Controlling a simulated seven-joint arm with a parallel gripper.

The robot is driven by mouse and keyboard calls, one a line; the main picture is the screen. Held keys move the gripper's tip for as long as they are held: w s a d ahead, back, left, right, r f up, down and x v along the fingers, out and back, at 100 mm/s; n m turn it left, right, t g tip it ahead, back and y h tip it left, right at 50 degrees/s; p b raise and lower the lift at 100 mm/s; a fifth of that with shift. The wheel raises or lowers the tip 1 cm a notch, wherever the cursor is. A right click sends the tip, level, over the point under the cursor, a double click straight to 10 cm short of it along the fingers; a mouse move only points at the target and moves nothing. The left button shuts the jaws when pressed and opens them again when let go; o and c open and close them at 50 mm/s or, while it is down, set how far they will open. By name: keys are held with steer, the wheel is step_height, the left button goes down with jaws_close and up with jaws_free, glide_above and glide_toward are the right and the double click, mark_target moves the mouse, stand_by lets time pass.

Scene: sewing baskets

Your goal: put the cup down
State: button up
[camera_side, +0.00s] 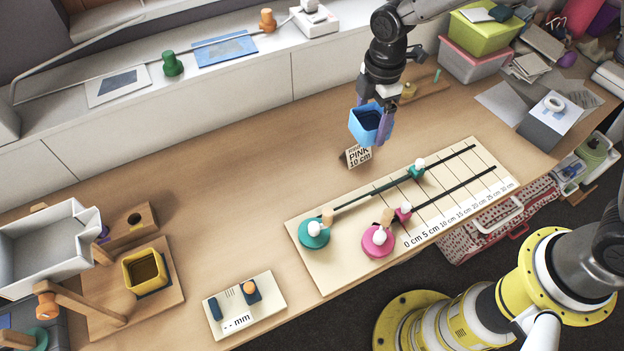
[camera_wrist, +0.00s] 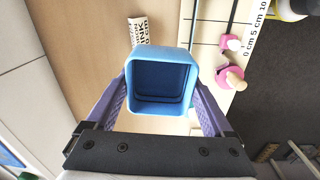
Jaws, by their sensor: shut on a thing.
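A light blue square cup (camera_side: 364,126) with a dark blue inside is held in my gripper (camera_side: 384,122) above the back part of the wooden table (camera_side: 230,190). In the wrist view the cup (camera_wrist: 162,55) sits between the two purple fingers of my gripper (camera_wrist: 160,95), which press on its left and right sides. Its open top faces the wrist camera, and it looks empty. The cup seems to be off the table, but the gap below it is hard to judge.
A small "PINK 10 cm" card (camera_side: 358,156) stands just below the cup in the side view. A measuring board (camera_side: 330,270) with green and pink sliders lies in front. A yellow square cup (camera_side: 146,270) stands on a wooden base at left. Bare table lies left of the card.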

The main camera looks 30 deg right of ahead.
mark_target(353, 135)
steer(key=shift+n, duration=0.4)
steer(key=a+f, duration=0.1)
steer(key=w+a+f, duration=0.1)
steer(key=a, duration=0.1)
steer(key=shift+a+f, duration=0.2)
steer(key=shift+f, duration=0.15)
steer(key=w+a+f, duration=0.1)
steer(key=w+f, duration=0.1)
steer(key=w, duration=0.1)
steer(key=w+a+f, duration=0.2)
steer(key=w+f, duration=0.1)
steer(key=w, duration=0.1)
steer(key=w+a+f, duration=0.1)
steer(key=w+f, duration=0.2)
steer(key=w, duration=0.1)
steer(key=shift+a+f, duration=0.2)
steer(key=shift+a, duration=0.1)
steer(key=shift+w+a+f, duration=0.2)
steer(key=shift+w+f, duration=0.3)
steer(key=shift+f, duration=1.6)
steer(key=shift+f, duration=0.15)
steer(key=o, duration=1.1)
